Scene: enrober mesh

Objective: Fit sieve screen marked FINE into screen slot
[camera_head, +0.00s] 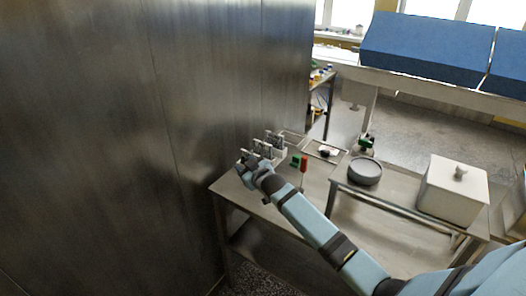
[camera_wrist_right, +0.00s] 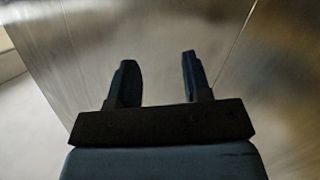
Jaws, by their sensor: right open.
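My right gripper (camera_head: 244,162) is over the left end of the metal table, beside the tall steel wall. In the right wrist view its two fingers (camera_wrist_right: 157,80) stand apart with nothing between them, facing bare metal. Just behind it in the head view is a rack (camera_head: 276,143) holding several upright thin frames, which may be the sieve screens. No FINE marking can be read at this size. I cannot make out the screen slot for certain. My left gripper is not in view.
The steel wall (camera_head: 150,130) fills the left side, close to the gripper. On the table (camera_head: 262,209) are a red upright object (camera_head: 304,165) and a small green one (camera_head: 295,161). Further right are a grey round container (camera_head: 365,171) and a white lidded box (camera_head: 453,190).

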